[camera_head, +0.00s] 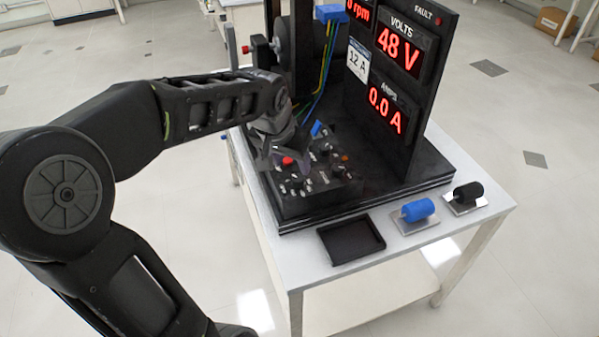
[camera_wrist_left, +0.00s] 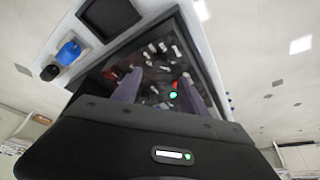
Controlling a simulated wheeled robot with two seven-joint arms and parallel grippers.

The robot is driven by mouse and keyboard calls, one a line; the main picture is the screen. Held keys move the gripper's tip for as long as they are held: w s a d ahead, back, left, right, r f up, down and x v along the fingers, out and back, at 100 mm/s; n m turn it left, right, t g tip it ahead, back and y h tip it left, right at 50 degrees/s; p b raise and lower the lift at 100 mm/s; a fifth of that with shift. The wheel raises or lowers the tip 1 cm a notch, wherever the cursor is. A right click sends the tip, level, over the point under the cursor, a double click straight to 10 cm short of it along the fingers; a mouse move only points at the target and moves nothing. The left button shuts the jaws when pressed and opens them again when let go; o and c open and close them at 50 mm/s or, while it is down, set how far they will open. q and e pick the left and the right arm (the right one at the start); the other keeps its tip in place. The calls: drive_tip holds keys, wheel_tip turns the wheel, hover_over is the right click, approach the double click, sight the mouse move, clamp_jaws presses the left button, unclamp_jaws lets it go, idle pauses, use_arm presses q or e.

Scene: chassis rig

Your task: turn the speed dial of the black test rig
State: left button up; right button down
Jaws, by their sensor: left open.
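The black test rig (camera_head: 465,170) stands on a white table. Its low control panel (camera_head: 318,197) carries several small switches and knobs, a red button (camera_head: 288,160) and a blue part (camera_head: 317,128). I cannot tell which knob is the speed dial; it may be hidden behind my gripper. My left gripper (camera_head: 278,152) is over the back left part of the panel, pointing down. In the left wrist view the two fingers (camera_wrist_left: 158,88) are apart with panel controls and a lit green spot (camera_wrist_left: 173,95) between or near them. Contact cannot be told. My right gripper is not in view.
An upright display board (camera_head: 432,90) reads 48 V and 0.0 A, right of the panel. Blue and yellow cables (camera_head: 322,80) hang behind my gripper. A black tray (camera_head: 351,240), a blue cylinder (camera_head: 418,210) and a black cylinder (camera_head: 467,193) lie along the table's front edge.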

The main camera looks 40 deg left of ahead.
sight(298, 178)
use_arm(q)
drive_tip(key=x, duration=0.8)
clamp_jaws()
idle(0.5)
